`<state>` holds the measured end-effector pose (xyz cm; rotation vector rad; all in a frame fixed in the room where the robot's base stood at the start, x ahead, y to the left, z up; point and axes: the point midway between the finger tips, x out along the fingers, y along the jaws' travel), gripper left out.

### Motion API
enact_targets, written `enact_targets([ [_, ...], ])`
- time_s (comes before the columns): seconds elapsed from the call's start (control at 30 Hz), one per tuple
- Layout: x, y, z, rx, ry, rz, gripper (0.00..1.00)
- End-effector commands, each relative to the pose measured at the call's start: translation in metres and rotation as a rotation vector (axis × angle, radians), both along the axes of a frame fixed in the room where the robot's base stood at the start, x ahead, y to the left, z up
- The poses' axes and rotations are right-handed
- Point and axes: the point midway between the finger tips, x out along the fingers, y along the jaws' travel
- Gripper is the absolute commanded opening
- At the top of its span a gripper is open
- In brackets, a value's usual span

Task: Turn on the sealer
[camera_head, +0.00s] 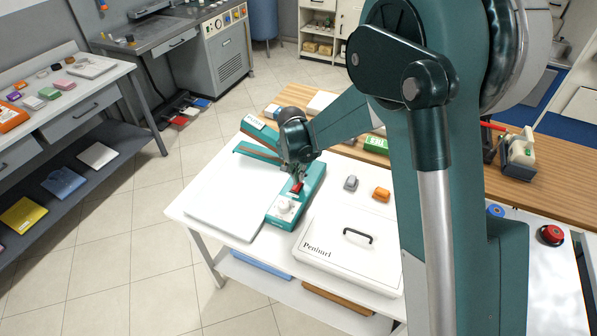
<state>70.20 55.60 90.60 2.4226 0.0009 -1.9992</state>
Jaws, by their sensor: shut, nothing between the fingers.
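The sealer (308,186) is a teal-and-white machine on the white table, with a long teal arm (258,152) raised at its far end. Its front body carries a white knob (284,205) and a red switch (296,188). My gripper (298,180) is shut and empty, pointing down right at the red switch. I cannot tell whether the fingertips touch the switch or stay just above it. The gripper and wrist hide part of the sealer's body. The switch's position is too small to read.
A white lidded box (345,248) with a black handle stands right of the sealer. Small grey (351,183) and orange (382,194) items lie behind it. A white board (222,205) lies at the left. A wooden counter (430,160) runs behind.

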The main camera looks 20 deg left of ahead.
Motion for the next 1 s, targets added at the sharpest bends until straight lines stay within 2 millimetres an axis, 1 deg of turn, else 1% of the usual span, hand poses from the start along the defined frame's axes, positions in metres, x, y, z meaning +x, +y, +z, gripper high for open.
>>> enact_targets([
  [0.1,0.002,0.0,-0.008,0.0,0.0,0.0,0.0],
  [0.2,0.002,0.0,-0.012,0.0,0.0,0.0,0.0],
  [0.7,0.004,0.0,-0.015,0.0,0.009,-0.001,0.0],
  [0.87,0.008,-0.001,-0.022,0.0,0.07,-0.004,0.0],
  [1.0,0.011,-0.001,-0.027,0.0,0.157,-0.004,0.0],
])
